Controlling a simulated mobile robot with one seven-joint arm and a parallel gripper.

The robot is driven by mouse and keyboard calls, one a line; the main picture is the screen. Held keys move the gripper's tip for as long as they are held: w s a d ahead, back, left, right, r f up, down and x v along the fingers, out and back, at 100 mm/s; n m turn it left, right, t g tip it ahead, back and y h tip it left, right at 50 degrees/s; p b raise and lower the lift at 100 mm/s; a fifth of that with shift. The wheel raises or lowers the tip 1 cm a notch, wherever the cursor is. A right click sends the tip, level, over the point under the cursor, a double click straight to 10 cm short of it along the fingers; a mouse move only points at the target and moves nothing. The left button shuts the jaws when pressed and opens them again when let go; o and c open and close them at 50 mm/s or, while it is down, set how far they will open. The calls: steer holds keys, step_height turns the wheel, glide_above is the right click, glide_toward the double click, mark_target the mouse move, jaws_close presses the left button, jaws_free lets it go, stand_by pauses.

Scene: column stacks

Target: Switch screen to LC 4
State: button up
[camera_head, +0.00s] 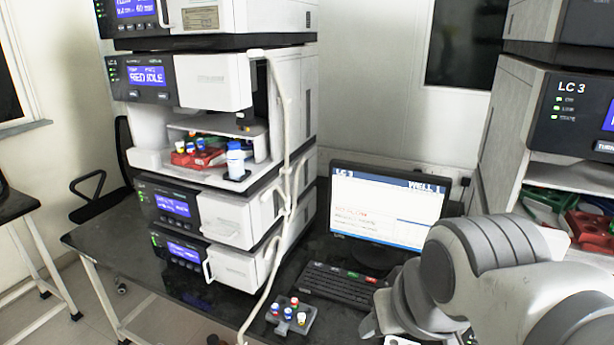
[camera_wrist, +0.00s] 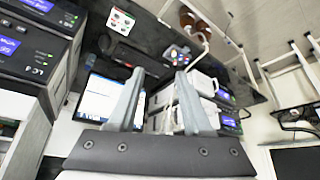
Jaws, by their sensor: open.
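The monitor (camera_head: 388,205) stands on the dark bench between the column stacks. Its lit screen reads "LC 3" at top left and "WELL 1" at top right; smaller lines are too small to read. It also shows in the wrist view (camera_wrist: 97,98). A black keyboard (camera_head: 338,287) lies in front of it, with several coloured keys along its far edge; it also shows in the wrist view (camera_wrist: 132,57). My gripper (camera_wrist: 160,73) is open and empty, above the bench near the monitor and keyboard. In the head view my arm hides the bench right of the keyboard.
A small rack (camera_head: 292,316) with several coloured-cap vials lies left of the keyboard. A white panel with coloured spots (camera_wrist: 120,20) lies beyond the keyboard in the wrist view. The left column stack (camera_head: 215,80) has a hanging tube (camera_head: 287,150). A stack labelled "LC 3" (camera_head: 568,110) stands right.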

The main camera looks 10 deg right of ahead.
stand_by(0.3)
jaws_close()
stand_by(1.6)
